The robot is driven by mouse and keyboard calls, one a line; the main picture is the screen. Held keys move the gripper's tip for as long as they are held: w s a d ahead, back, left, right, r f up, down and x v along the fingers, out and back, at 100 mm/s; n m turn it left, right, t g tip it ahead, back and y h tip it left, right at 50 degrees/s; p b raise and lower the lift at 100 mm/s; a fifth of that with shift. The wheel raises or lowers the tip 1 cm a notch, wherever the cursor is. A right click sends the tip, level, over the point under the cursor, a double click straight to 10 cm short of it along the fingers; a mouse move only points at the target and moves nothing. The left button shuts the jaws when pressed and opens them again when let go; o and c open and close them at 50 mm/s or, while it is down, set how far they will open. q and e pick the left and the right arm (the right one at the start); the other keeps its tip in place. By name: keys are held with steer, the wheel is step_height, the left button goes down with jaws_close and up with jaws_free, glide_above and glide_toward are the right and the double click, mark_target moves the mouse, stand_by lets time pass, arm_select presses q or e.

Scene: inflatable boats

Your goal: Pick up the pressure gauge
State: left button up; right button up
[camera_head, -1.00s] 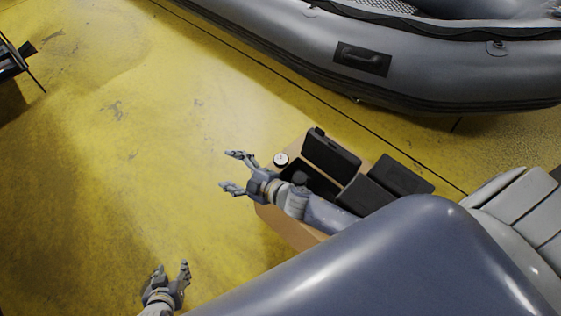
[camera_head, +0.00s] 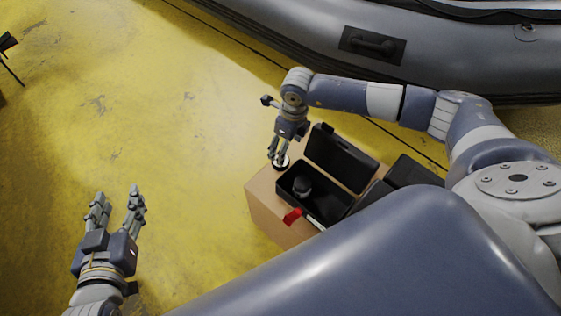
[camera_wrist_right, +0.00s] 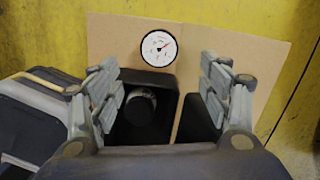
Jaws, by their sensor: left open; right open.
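The pressure gauge (camera_wrist_right: 159,48) is a small round white dial with a black rim and a red needle. In the right wrist view it lies face up on the brown cardboard box, ahead of my open fingers and between their lines. My right gripper (camera_wrist_right: 160,85) is open and empty. In the head view my right gripper (camera_head: 279,158) points down right over the gauge and partly hides it; whether it touches cannot be told. My left gripper (camera_head: 118,197) is open and empty over the floor at the lower left.
The cardboard box (camera_head: 262,203) carries an open black case (camera_head: 341,160) holding a dark round object (camera_head: 302,186). A red item (camera_head: 292,216) lies at the case's front edge. A grey inflatable boat (camera_head: 450,60) is behind.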

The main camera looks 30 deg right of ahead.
steer(key=b, duration=0.1)
glide_above(279, 168)
steer(key=w+d, duration=0.1)
steer(key=d, duration=0.1)
step_height(279, 168, down, 4)
steer(key=shift+f, duration=0.1)
steer(key=shift+w+f, duration=0.15)
steer(key=shift+f, duration=0.4)
steer(key=f+b, duration=0.1)
steer(key=f, duration=0.1)
steer(key=w+f+b, duration=0.1)
steer(key=f, duration=0.1)
steer(key=shift+a+f, duration=0.15)
steer(key=shift+f, duration=0.1)
arm_select(q)
step_height(279, 168, up, 17)
steer(key=s+d+t+h, duration=0.1)
steer(key=d+t+h, duration=0.1)
steer(key=t, duration=0.8)
steer(key=shift+h, duration=0.7)
arm_select(e)
steer(key=c, duration=1.2)
